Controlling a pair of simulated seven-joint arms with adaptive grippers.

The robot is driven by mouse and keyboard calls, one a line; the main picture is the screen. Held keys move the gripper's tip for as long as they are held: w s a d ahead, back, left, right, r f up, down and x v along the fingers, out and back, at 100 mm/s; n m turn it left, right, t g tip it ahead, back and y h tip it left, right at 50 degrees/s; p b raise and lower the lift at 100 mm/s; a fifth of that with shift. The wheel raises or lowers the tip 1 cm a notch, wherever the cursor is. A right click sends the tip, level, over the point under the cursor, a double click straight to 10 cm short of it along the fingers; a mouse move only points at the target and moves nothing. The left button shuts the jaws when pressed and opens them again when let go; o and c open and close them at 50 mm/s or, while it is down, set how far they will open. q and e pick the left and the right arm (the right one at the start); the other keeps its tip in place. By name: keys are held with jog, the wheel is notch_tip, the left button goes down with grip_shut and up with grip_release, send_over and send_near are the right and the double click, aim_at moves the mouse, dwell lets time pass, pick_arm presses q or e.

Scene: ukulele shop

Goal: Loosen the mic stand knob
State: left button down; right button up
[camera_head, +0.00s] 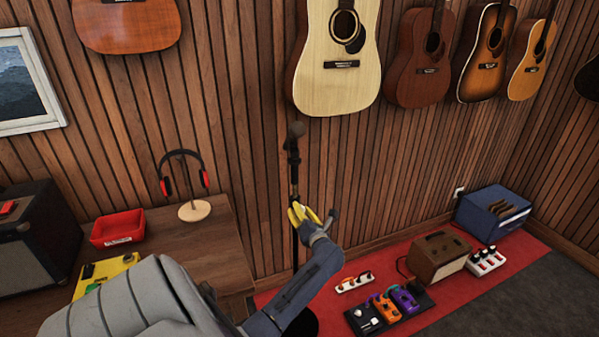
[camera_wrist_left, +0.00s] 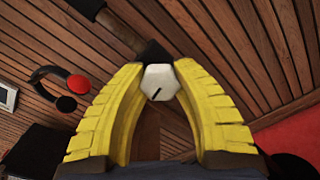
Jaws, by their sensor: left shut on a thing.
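The black mic stand (camera_head: 294,180) stands upright near the slatted wall, with a microphone (camera_head: 296,130) at its top. My left gripper (camera_head: 298,212) has yellow fingers and is at the stand's pole, below the microphone. In the left wrist view, a pale hexagonal knob (camera_wrist_left: 160,82) with a dark slot mark sits between the yellow fingertips (camera_wrist_left: 161,78). The fingers are shut on the knob from both sides. The knob is hidden behind the fingers in the head view. My right gripper is not in view.
A wooden table (camera_head: 190,240) at left holds a headphone stand (camera_head: 194,210) and a red tray (camera_head: 118,228). Guitars (camera_head: 338,60) hang on the wall above. Effect pedals (camera_head: 388,306) and amplifiers (camera_head: 438,256) sit on the red carpet at right.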

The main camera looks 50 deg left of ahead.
pick_arm(q)
jog(key=shift+s+f, duration=0.15)
jog(key=shift+f, duration=0.1)
jog(key=c, duration=1.5)
grip_release()
jog(key=o, duration=0.6)
jog(key=shift+r, duration=0.15)
jog(key=v, duration=1.2)
